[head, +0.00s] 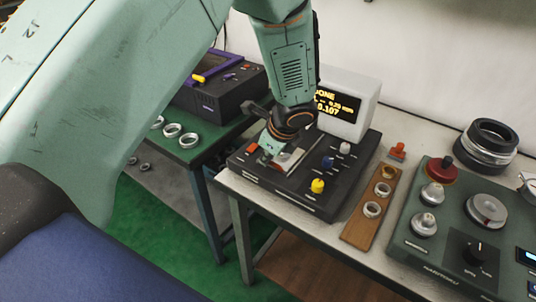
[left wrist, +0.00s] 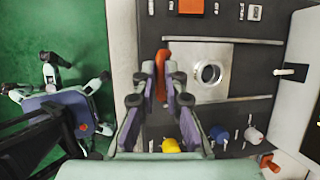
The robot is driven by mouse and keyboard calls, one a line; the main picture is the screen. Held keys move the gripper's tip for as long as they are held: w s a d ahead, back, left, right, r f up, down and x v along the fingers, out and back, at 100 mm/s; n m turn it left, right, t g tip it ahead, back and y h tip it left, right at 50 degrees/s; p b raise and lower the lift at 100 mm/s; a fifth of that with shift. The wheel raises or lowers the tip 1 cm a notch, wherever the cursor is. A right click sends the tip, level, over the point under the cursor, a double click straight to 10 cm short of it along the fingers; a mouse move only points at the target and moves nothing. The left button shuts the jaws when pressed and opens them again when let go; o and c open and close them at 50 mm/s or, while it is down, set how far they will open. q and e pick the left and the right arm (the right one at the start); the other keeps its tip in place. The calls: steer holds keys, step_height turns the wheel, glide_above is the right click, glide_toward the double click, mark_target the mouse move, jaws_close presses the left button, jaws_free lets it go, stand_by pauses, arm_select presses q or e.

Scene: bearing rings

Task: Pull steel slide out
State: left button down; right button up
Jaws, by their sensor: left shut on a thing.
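The steel slide (left wrist: 185,52) is a flat plate between two rails on the black tester (head: 324,190). In the left wrist view it sits at the left end of the rails, with a bearing ring (left wrist: 210,73) lying on it. An orange-red handle (left wrist: 162,62) is at its left edge. My left gripper (left wrist: 162,88) is shut on this handle, one finger on each side. In the head view my left gripper (head: 268,150) is low over the tester's left side and hides much of the slide. My right gripper is not in view.
A white display box (head: 352,103) reading "DONE" stands behind the tester; a dark probe (left wrist: 283,72) points towards the slide. Yellow (head: 317,186), blue and white knobs lie right. A wooden ring board (head: 361,226) and green control box (head: 440,262) are further right.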

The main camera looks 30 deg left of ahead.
arm_select(q)
steer(key=shift+s+a+f, duration=0.1)
steer(key=shift+s+f, duration=0.05)
steer(key=shift+s, duration=0.2)
steer(key=c, duration=1.4)
jaws_free()
steer(key=shift+w, duration=0.1)
steer(key=shift+r, duration=0.25)
steer(key=v, duration=0.7)
